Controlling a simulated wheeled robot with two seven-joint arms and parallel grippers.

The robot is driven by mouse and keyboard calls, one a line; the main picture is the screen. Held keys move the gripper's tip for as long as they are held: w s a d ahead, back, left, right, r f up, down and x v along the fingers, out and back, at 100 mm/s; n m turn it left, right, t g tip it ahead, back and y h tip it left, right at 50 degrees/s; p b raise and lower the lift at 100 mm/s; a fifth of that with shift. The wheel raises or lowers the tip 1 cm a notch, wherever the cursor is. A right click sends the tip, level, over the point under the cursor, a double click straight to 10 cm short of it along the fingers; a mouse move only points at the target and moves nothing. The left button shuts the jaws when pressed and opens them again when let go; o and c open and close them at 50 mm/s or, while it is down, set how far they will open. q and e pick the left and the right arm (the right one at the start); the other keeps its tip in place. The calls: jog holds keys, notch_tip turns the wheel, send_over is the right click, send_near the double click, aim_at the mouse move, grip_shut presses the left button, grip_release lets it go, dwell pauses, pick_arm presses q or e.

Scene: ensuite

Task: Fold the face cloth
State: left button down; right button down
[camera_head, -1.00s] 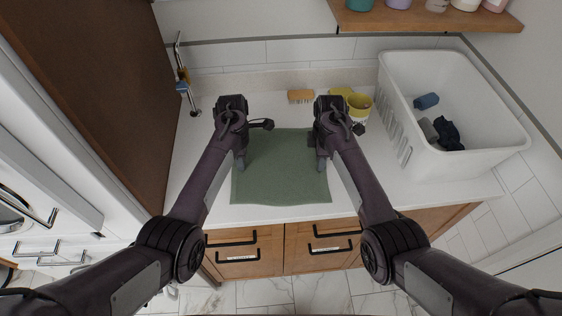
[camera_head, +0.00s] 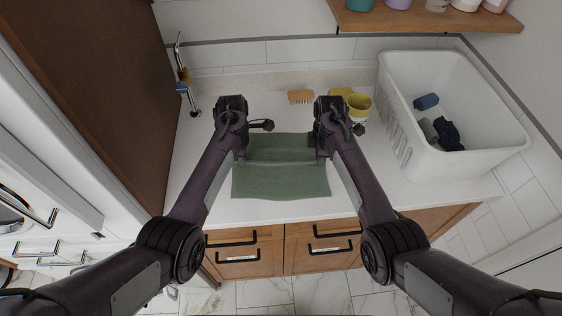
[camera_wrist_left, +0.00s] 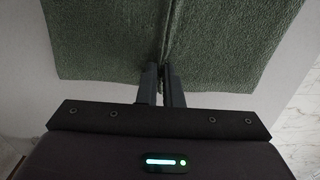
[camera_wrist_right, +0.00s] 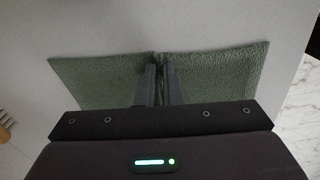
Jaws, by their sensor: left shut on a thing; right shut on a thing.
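The green face cloth (camera_head: 281,181) lies on the white counter, with a raised ridge running across it between my two grippers. Its near part lies flat toward the counter's front edge. My left gripper (camera_head: 241,156) is shut on the cloth at its left side; the left wrist view shows the fingers (camera_wrist_left: 160,84) pinching a fold of the cloth (camera_wrist_left: 215,45). My right gripper (camera_head: 321,153) is shut on the cloth at its right side; the right wrist view shows its fingers (camera_wrist_right: 158,84) on a pinched ridge of the cloth (camera_wrist_right: 215,72).
A white basket (camera_head: 441,166) with dark and blue cloths stands right on the counter (camera_head: 205,190). A wooden brush (camera_head: 301,96) and a yellow cup (camera_head: 359,102) are behind the cloth. A faucet (camera_head: 186,85) is at the back left. Drawers with black handles are below the front edge.

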jog(key=shift+s, duration=0.1)
